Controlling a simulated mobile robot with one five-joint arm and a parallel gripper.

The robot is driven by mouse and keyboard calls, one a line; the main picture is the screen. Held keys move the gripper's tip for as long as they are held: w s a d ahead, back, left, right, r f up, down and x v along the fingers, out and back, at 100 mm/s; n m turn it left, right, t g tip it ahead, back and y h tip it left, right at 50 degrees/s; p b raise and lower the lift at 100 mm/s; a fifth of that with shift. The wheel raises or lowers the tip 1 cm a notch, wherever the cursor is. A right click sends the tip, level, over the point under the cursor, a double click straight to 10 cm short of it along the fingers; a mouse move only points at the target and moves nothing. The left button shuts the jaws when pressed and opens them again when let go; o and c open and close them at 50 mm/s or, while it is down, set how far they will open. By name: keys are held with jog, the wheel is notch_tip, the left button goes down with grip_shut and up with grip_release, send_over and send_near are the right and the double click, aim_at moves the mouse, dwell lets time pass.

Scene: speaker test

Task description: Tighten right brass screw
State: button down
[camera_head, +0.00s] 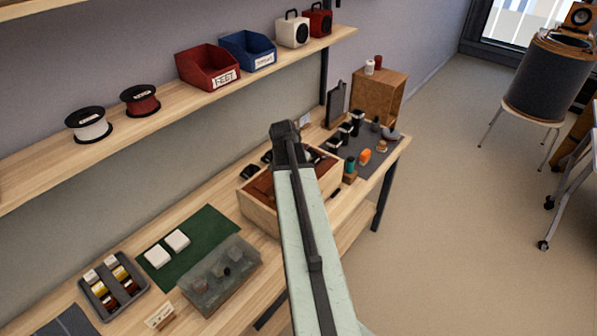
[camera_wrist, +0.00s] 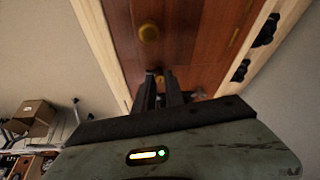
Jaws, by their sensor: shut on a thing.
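In the wrist view, my gripper (camera_wrist: 161,84) reaches over a red-brown wooden panel set in a pale wooden frame (camera_wrist: 103,45). Its two dark fingers are shut on a small brass screw (camera_wrist: 160,79), partly hidden between the fingertips. Another round brass screw (camera_wrist: 149,32) stands free on the panel, farther up in the picture. I cannot tell which of the two is the right one. In the head view the pale wooden box (camera_head: 258,213) with the brown panel sits on the bench; my arm covers part of it, and the fingertips and screws are hidden.
Left of the box on the bench are a clear bin (camera_head: 220,280), a green mat (camera_head: 205,226) and a grey tray (camera_head: 100,307). A shelf (camera_head: 160,118) runs above.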

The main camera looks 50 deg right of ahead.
jog(key=m, duration=0.1)
jog(key=m+g, duration=0.1)
jog(key=m, duration=0.2)
jog(key=shift+w+m+g, duration=0.3)
jog(key=shift+g, duration=0.1)
jog(key=m, duration=0.2)
jog(key=m+g, duration=0.1)
jog(key=shift+w+m, duration=0.2)
jog(key=shift+m, duration=0.2)
jog(key=m+g+y, duration=0.1)
jog(key=m, duration=0.2)
jog(key=shift+w+d, duration=0.1)
jog(key=shift+w, duration=0.05)
jog(key=shift+d+m+g+y, duration=0.1)
jog(key=shift+m+g+y, duration=0.25)
jog(key=shift+m, duration=0.75)
jog(key=shift+m+g+y, duration=0.25)
jog(key=shift+m+y, duration=0.1)
jog(key=shift+m, duration=0.75)
jog(key=c, duration=1.4)
grip_release()
